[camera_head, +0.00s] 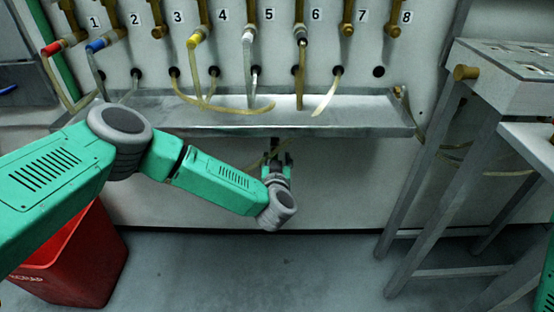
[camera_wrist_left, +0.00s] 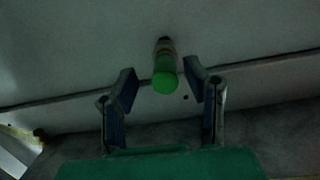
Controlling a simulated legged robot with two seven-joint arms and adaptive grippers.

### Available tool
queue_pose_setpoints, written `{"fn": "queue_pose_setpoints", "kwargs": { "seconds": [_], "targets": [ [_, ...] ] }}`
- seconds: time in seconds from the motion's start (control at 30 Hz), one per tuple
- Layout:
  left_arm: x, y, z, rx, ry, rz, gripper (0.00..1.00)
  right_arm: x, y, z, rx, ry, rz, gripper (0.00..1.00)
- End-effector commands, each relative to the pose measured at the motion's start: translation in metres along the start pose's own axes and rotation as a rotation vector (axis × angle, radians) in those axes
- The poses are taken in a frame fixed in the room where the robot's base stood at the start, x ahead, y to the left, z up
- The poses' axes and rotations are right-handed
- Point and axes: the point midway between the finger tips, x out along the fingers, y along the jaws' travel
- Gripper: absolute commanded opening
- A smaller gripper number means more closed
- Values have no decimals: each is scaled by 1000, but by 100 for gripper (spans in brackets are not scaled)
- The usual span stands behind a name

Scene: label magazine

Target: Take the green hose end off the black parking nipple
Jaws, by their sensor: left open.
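The green hose end (camera_wrist_left: 165,82) shows in the left wrist view, its bright round green face toward the camera. Behind it is a paler section, then a dark part at the top, which looks like the black parking nipple (camera_wrist_left: 164,42). My left gripper (camera_head: 277,152) is open, under the front of the metal trough in the head view. In the wrist view its two fingers stand apart on either side of the green hose end, with gaps on both sides. The trough and gripper hide the hose end in the head view. My right gripper is out of view.
The metal trough (camera_head: 215,128) runs along the wall above my left gripper. Numbered taps with several hoses hang over it. A red bin (camera_head: 85,262) stands at lower left, and a metal stand (camera_head: 432,215) at right. The floor between is clear.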

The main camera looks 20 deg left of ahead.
Motion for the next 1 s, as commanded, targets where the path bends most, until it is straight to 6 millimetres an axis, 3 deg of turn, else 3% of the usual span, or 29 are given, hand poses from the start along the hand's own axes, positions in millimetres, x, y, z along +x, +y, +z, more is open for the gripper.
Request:
{"fn": "queue_pose_setpoints", "kwargs": {
  "seconds": [0.2, 0.57, 0.67, 0.7, 1.0],
  "targets": [
    [23, -1, 1, -2, -1, 0, 41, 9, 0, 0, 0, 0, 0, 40],
    [26, 1, -1, 1, 0, 0, 41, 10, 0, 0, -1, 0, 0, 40],
    [26, 0, 0, 0, 0, 1, 6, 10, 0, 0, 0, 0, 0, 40],
    [26, 0, 0, 0, 0, 1, 0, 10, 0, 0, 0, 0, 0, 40],
    [22, 0, -1, 1, -1, 0, 0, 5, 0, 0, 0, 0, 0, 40]
  ]
}}
